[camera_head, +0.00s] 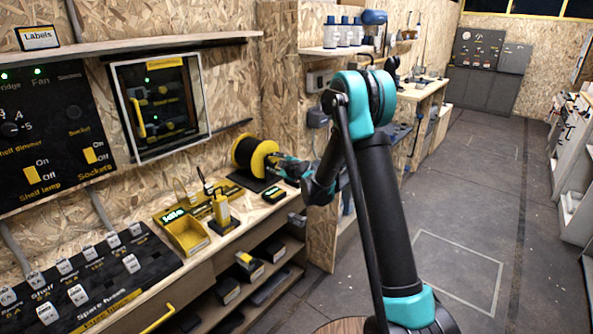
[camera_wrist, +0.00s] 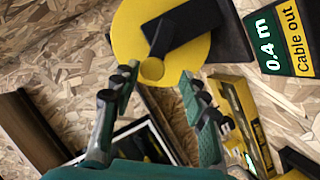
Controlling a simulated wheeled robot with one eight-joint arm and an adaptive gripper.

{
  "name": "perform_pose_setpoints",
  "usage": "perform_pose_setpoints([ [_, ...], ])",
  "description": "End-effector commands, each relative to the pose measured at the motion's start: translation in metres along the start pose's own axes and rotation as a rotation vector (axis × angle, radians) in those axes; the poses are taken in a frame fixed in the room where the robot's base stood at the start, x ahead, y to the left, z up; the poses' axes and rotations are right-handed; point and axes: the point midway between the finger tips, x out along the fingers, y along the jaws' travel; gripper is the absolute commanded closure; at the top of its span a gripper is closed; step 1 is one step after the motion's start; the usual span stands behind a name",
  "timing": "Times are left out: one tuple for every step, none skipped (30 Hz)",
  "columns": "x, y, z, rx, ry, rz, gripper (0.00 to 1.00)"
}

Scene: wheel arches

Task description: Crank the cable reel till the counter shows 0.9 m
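The yellow cable reel (camera_head: 245,152) stands on the bench against the wall. The counter (camera_wrist: 268,42) is labelled "Cable out" and reads 0.4 m. My gripper (camera_wrist: 158,76) is open, its fingers apart, with the knob in the gap by the fingertips. I cannot tell whether either finger touches it. In the head view my gripper (camera_head: 287,167) is at the reel's right side, partly hidden by my arm.
A yellow tray (camera_head: 187,236) and a yellow upright device (camera_head: 221,210) stand on the bench left of the reel. A framed wall panel (camera_head: 160,100) hangs behind. A chipboard partition (camera_head: 285,90) rises close beside the reel. The floor (camera_head: 455,215) at right is clear.

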Motion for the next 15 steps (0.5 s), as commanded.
perform_pose_setpoints([
  [-0.008, 0.001, 0.001, 0.001, -0.001, 0.001, 0.56],
  [-0.013, 0.001, 0.001, 0.002, -0.001, 0.001, 0.56],
  [-0.019, 0.001, 0.001, 0.003, -0.001, 0.001, 0.56],
  [-0.024, 0.001, 0.001, 0.004, -0.001, 0.001, 0.56],
  [-0.029, 0.001, 0.001, 0.004, -0.001, 0.001, 0.56],
  [-0.036, 0.001, 0.001, 0.003, -0.001, 0.001, 0.56],
  [-0.042, 0.001, 0.001, 0.003, -0.001, 0.0, 0.56],
  [-0.047, 0.001, 0.001, 0.002, -0.001, 0.0, 0.56],
  [-0.054, 0.001, 0.001, 0.003, -0.001, 0.0, 0.56],
  [-0.06, 0.001, 0.001, 0.004, -0.001, 0.0, 0.56],
  [-0.065, 0.001, 0.001, 0.005, -0.001, 0.0, 0.56],
  [-0.072, 0.001, 0.001, 0.004, -0.001, 0.001, 0.56],
  [-0.078, 0.001, 0.001, 0.003, -0.002, 0.001, 0.56],
  [-0.083, 0.001, 0.001, 0.003, -0.002, 0.001, 0.56],
  [-0.09, 0.001, 0.001, 0.004, -0.002, 0.001, 0.56],
])
